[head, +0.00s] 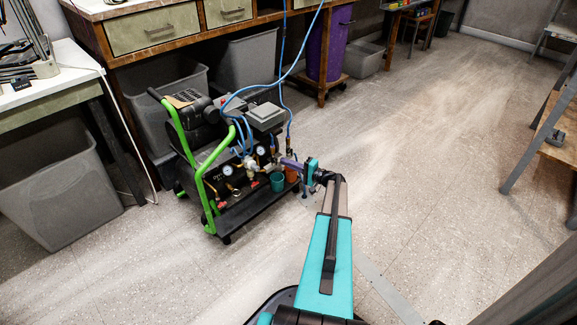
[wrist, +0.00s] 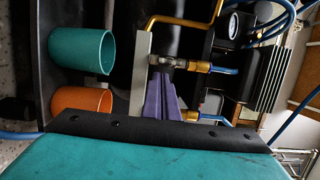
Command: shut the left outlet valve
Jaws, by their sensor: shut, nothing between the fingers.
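The outlet fittings are on the front of the compressor cart (head: 250,165). In the wrist view, turned on its side, a brass and silver fitting (wrist: 190,65) with a blue hose appears to be the left outlet valve. Its handle position cannot be told. A second brass fitting (wrist: 190,116) lies below it in the picture, partly hidden by my fingers. My gripper (head: 284,162), with purple fingers, is shut and empty. In the wrist view its fingertips (wrist: 162,78) lie just below the first fitting; whether they touch it cannot be told.
A teal cup (wrist: 85,50) and an orange cup (wrist: 82,101) sit beside the fittings. A metal plate (wrist: 140,75) and a bent brass pipe (wrist: 185,22) are close to the fingers. A pressure gauge (head: 260,150) and blue hoses (head: 283,70) are near. Floor (head: 420,180) to the right is clear.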

